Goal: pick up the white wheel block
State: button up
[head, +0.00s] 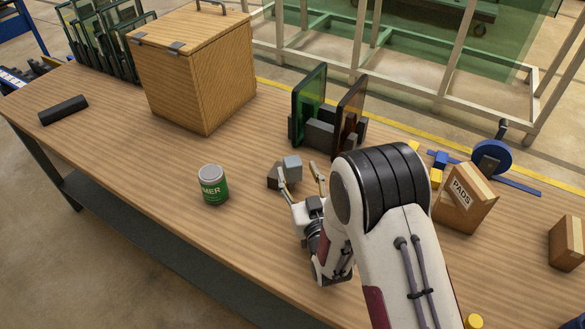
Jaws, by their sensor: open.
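A small light grey-white block (292,167), the closest match to the white wheel block, is on the wooden table near the middle. A darker grey-brown block (273,177) is close beside it on the left, partly behind a finger. I cannot tell whether the two touch. My gripper (299,172) is open, with its two fingers spread on the near side of the pale block. The left finger overlaps the blocks in the picture, and the right finger is to the right of the pale block. Nothing is clearly held. I cannot tell the fingertips' height above the table.
A dark rack (320,136) with green and brown panes stands just behind the blocks. A green can (213,185) is to the left. A large wooden box (190,70) stands at the back left. A PADS carton (465,198) is to the right. The table's front left is clear.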

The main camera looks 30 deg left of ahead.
aim_at(293, 160)
jog(key=shift+x, duration=2.6)
jog(key=c, duration=1.3)
jog(key=shift+c, duration=0.2)
jog(key=shift+r, duration=0.15)
jog(key=shift+r, duration=4.8)
